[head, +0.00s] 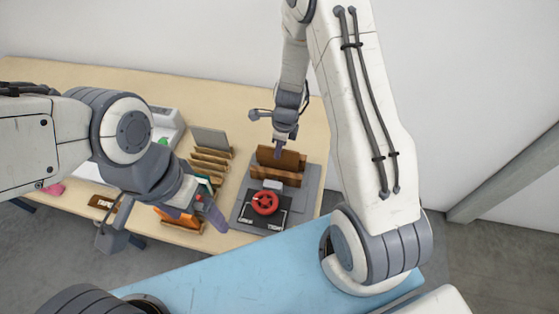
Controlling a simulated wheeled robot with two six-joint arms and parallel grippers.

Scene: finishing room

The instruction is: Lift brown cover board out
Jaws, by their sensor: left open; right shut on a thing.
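The brown cover board (291,160) stands upright in the grey press (311,187), behind a lighter brown wooden block (275,176). My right gripper (279,150) reaches down from above and is shut on the board's top edge. The board's lower part is hidden behind the block, so I cannot tell whether it touches the base. My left gripper (196,213) is open, near the table's front edge, left of the press, above some orange and brown pieces (180,219).
A red handwheel (265,203) sits on the press's dark front plate. A rack of upright boards (210,140) stands left of the press. A white tray (170,123) is farther left. A blue surface (235,280) lies in front. The table behind the press is clear.

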